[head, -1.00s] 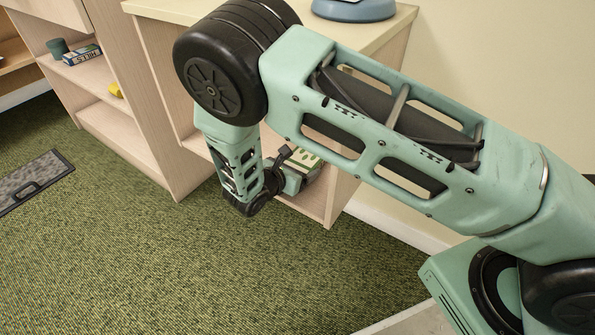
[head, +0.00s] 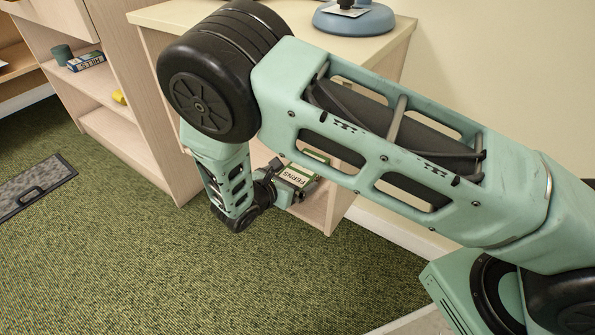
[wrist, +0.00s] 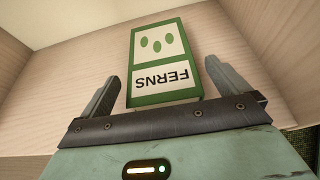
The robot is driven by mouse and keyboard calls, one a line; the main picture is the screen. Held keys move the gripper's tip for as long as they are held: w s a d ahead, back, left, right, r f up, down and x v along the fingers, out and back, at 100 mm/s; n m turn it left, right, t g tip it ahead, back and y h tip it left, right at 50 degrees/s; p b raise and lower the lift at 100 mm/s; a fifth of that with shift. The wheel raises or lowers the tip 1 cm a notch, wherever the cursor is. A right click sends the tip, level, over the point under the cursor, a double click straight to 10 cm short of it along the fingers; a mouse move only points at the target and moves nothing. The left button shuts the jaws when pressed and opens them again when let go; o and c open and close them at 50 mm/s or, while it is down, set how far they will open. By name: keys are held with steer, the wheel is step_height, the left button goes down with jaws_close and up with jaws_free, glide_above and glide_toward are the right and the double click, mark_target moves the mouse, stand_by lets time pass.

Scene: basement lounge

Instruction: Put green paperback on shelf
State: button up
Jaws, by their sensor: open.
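The green paperback (head: 296,177), labelled FERNS, is at the open lower part of the pale wooden cabinet (head: 328,212). In the wrist view the paperback (wrist: 160,88) shows its green cover, with a white label and green leaf marks, text upside down. My gripper (wrist: 162,78) is open, with one finger on each side of the book's near end and visible gaps to both edges. In the head view my gripper (head: 288,186) reaches into the cabinet front, partly hidden by my wrist.
A shelf unit (head: 150,110) at left holds a dark teal cup (head: 62,54), a blue-and-white box (head: 86,61) and a yellow item (head: 119,97). A blue round base (head: 354,20) stands on the cabinet top. A grey mat (head: 35,187) lies left. The carpet in front is clear.

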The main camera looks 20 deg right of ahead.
steer(key=p+v, duration=0.2)
steer(key=v, duration=0.6)
steer(key=s+d+r+m+g+y, duration=0.3)
steer(key=s+r+m+g+y, duration=0.5)
steer(key=s+r+m, duration=0.9)
steer(key=s+r+y, duration=0.3)
steer(key=s+r, duration=0.3)
steer(key=s, duration=0.1)
steer(key=shift+s+m+y, duration=0.2)
steer(key=shift+m+y, duration=0.1)
step_height(320, 180, up, 40)
steer(key=p, duration=4)
steer(key=shift+p, duration=0.3)
steer(key=shift+r, duration=0.15)
